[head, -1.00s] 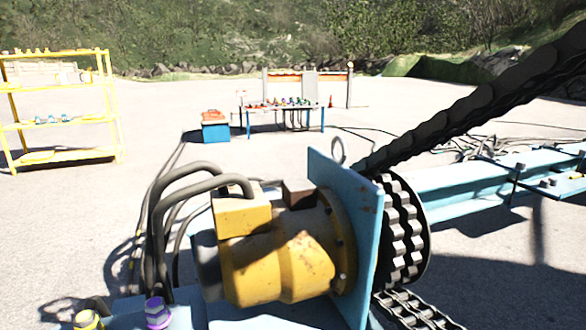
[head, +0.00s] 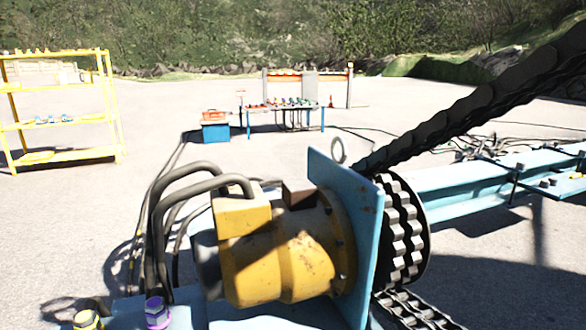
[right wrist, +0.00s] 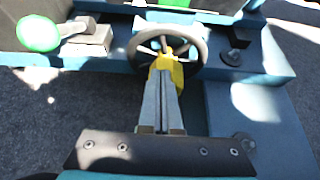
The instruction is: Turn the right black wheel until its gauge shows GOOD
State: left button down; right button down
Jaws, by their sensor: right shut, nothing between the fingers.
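In the right wrist view a black spoked wheel (right wrist: 196,42) is mounted on blue framework at the top middle. My right gripper (right wrist: 164,78) is shut and empty, with its fingers pointing up at the wheel. The fingertips overlap the lower part of the wheel and a yellow part (right wrist: 168,66) by its hub; I cannot tell whether they touch. A gauge with a reading is not visible in either view. My left gripper is not in view, and the head view shows neither gripper nor wheel.
In the head view a yellow motor (head: 285,255) on a blue plate (head: 345,215) with a chain sprocket (head: 402,235) fills the foreground. A yellow shelf (head: 60,157) and a blue table (head: 284,108) stand farther back on open ground. A green round part (right wrist: 38,33) lies left of the wheel.

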jog(key=shift+w+d+r, duration=0.1)
jog(key=shift+d, duration=0.2)
jog(key=shift+w+d, duration=0.2)
jog(key=shift+d, duration=0.35)
jog(key=shift+d, duration=0.15)
dwell(0.4)
jog(key=s, duration=0.1)
jog(key=s+d, duration=0.1)
jog(key=s, duration=0.1)
jog(key=s+d, duration=0.1)
jog(key=s, duration=0.1)
jog(key=shift+s+d+r+p, duration=0.1)
jog(key=shift+s+r+p, duration=0.15)
jog(key=shift+r+p, duration=0.1)
jog(key=shift+f, duration=0.1)
dwell(0.3)
